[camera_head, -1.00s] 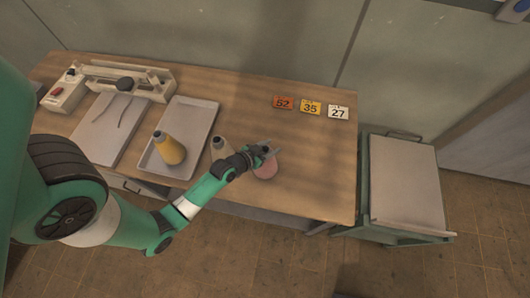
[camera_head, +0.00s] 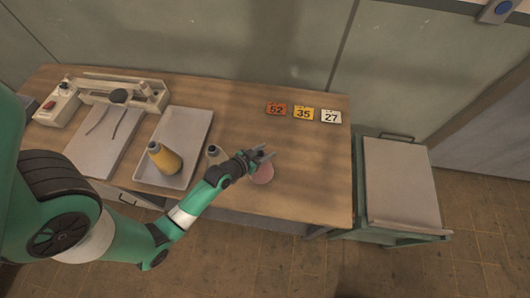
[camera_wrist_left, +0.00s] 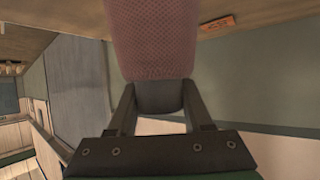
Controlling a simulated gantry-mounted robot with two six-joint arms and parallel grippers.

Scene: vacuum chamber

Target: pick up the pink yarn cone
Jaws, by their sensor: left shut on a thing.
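The pink yarn cone (camera_head: 263,174) is at the front middle of the wooden table in the head view. My left gripper (camera_head: 262,155) is shut on its narrow top. In the left wrist view the cone (camera_wrist_left: 152,45) shows large, with its textured pink side, and its dark grey tip (camera_wrist_left: 158,97) sits between the two fingers of my left gripper (camera_wrist_left: 158,100). I cannot tell whether the cone's base touches the table. My right gripper is not in view.
A yellow cone (camera_head: 164,160) stands on a grey tray (camera_head: 199,125). A grey cone (camera_head: 215,154) stands close beside my left wrist. Number cards (camera_head: 303,113) lie at the back right. A cart (camera_head: 402,185) stands right of the table (camera_head: 310,170).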

